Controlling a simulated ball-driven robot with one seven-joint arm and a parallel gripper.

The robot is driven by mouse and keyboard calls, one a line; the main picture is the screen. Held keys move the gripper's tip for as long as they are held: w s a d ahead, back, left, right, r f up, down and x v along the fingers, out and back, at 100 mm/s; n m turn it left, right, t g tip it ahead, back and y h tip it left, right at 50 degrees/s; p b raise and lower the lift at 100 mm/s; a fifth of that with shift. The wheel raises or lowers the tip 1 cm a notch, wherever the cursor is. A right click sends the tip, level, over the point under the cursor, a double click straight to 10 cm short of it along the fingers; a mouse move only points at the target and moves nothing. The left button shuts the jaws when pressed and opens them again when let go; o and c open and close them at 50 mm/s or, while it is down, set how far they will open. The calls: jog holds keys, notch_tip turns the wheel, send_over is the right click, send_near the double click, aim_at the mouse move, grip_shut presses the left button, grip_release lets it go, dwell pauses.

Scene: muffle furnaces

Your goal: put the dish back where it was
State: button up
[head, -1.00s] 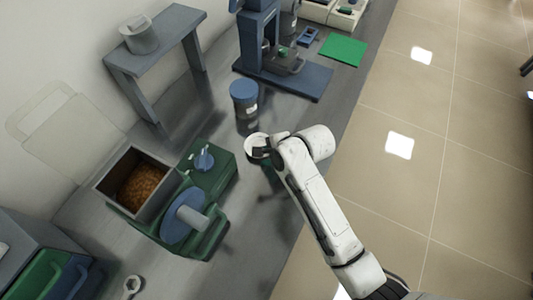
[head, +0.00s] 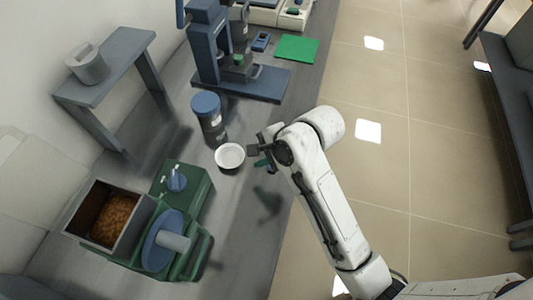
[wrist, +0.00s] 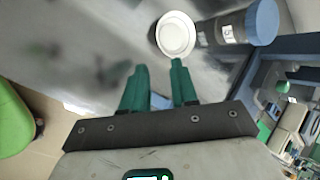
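The round white dish (head: 229,156) sits on the grey bench, just in front of a blue-lidded jar (head: 208,118). In the wrist view the dish (wrist: 176,35) lies beyond my fingertips, with the jar (wrist: 238,27) close beside it. My gripper (head: 259,157) is to the right of the dish in the head view, with a small gap between them. In the wrist view my gripper's green fingers (wrist: 161,77) are apart with nothing between them.
A green machine (head: 188,195) with an open box (head: 103,215) of brown material stands at lower left. A blue press-like stand (head: 240,82) and green mat (head: 297,48) are farther back. A raised grey shelf (head: 110,65) carries a grey pot. Bench around the dish's near side is clear.

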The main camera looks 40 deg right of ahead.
jog(key=shift+s+r, duration=0.1)
jog(key=shift+r, duration=0.05)
jog(key=s+f+n+g, duration=0.1)
jog(key=s+n, duration=0.2)
jog(key=s+d+f+n+h, duration=0.1)
jog(key=s+f+n, duration=0.1)
jog(key=s, duration=0.2)
jog(key=s+f+n+g, duration=0.1)
jog(key=s+f+n, duration=0.1)
jog(key=s+n, duration=0.1)
jog(key=shift+s+d+f+n+g+h, duration=0.2)
jog(key=shift+s+n+g+h, duration=0.1)
jog(key=s+d+f+n+g+h, duration=0.2)
jog(key=s+d+n, duration=0.2)
jog(key=s+n, duration=0.5)
jog(key=shift+s+d+g, duration=0.3)
jog(key=shift+s+d, duration=0.05)
jog(key=shift+s, duration=0.55)
